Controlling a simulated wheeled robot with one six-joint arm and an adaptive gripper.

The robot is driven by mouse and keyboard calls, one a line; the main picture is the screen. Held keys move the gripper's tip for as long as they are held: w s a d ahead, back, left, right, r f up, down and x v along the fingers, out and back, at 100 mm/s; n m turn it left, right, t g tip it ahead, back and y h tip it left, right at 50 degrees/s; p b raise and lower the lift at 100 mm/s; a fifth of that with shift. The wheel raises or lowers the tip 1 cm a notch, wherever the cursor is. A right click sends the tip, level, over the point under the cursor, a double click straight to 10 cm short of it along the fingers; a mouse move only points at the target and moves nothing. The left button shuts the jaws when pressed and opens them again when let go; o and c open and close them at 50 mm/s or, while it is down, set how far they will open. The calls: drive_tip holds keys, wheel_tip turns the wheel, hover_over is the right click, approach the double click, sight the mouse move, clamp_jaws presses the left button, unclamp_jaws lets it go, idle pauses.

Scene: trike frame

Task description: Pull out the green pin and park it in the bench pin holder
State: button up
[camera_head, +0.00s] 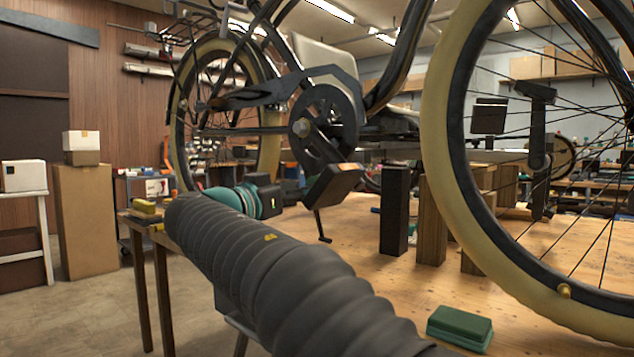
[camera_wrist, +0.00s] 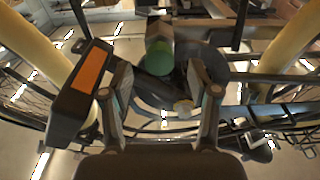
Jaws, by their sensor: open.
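In the wrist view my gripper (camera_wrist: 159,76) is open, with one finger on each side of a green cylinder. This cylinder, which looks like the green pin (camera_wrist: 159,56), shows nearly end-on, between and beyond the fingertips. I see no finger touching it, and I cannot tell its exact distance. In the head view I cannot make out the fingers or the pin; my arm's end is near the crank and pedal. I cannot identify the bench pin holder for sure in either view.
A pedal (camera_head: 334,186) hangs close to my wrist; a dark block with an orange panel (camera_wrist: 91,78) sits beside the left finger. The trike wheel (camera_head: 448,150) stands at right. Wooden posts (camera_head: 433,220) and a green box (camera_head: 459,327) stand on the bench (camera_head: 345,250).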

drive_tip(key=p+x, duration=0.1)
drive_tip(key=x, duration=0.5)
drive_tip(key=shift+w+d, duration=0.1)
drive_tip(key=shift+x, duration=0.8)
drive_tip(key=shift+b, duration=0.75)
idle(0.5)
clamp_jaws()
drive_tip(key=shift+o, duration=2.2)
unclamp_jaws()
drive_tip(key=r+v, duration=0.1)
drive_tip(key=v, duration=0.7)
drive_tip(key=shift+f, duration=0.5)
